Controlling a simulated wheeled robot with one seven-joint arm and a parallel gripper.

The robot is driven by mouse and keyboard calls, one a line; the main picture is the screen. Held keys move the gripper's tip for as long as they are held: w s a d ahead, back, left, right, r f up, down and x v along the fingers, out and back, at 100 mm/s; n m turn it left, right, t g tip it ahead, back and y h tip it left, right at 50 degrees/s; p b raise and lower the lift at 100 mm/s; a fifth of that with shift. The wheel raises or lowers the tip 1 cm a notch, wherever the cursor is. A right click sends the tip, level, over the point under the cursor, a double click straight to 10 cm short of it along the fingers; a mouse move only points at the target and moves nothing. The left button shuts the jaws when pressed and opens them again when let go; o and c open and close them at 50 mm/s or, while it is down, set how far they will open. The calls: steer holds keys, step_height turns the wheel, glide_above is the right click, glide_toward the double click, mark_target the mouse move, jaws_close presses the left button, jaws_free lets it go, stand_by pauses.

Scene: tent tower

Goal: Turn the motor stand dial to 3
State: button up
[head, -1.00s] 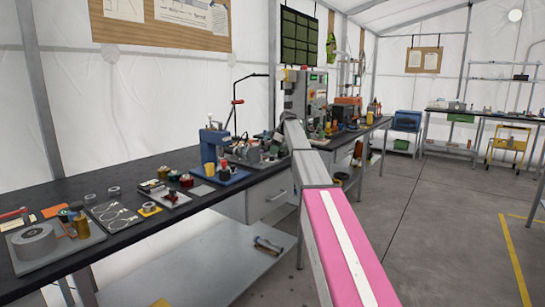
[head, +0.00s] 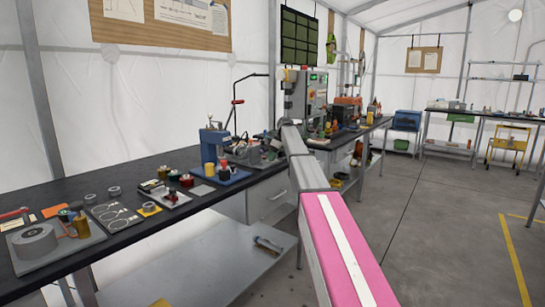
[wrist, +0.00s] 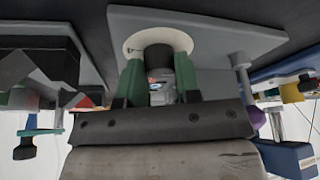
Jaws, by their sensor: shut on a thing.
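In the wrist view the dial shows as a dark round knob (wrist: 158,56) on a white round face (wrist: 180,39), set on a grey plate (wrist: 222,35). My gripper (wrist: 160,82) has its two green fingers on either side of the knob and is shut on it. No numbers or pointer on the face can be made out, so the setting cannot be read. In the head view my gripper and the dial cannot be made out clearly among the equipment at the end of my arm.
A black-topped bench (head: 145,222) runs along the left, crowded with parts. A blue press (head: 215,152) stands near my arm's end. A control cabinet (head: 304,95) stands behind the arm. The grey floor (head: 440,220) at right is clear.

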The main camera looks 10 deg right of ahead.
steer(key=m+t+h, duration=0.1)
steer(key=m, duration=0.2)
steer(key=shift+s+m, duration=0.15)
steer(key=shift+m, duration=0.25)
steer(key=m+t+h, duration=0.1)
steer(key=m, duration=0.3)
steer(key=shift+a+m, duration=0.1)
steer(key=shift+m, duration=0.2)
steer(key=m+h, duration=0.2)
steer(key=m, duration=0.2)
steer(key=shift+t, duration=0.4)
steer(key=m, duration=0.2)
steer(key=m+h, duration=0.1)
steer(key=m, duration=0.1)
steer(key=shift+a+m+h, duration=0.1)
steer(key=shift+m+h, duration=0.2)
steer(key=o, duration=0.9)
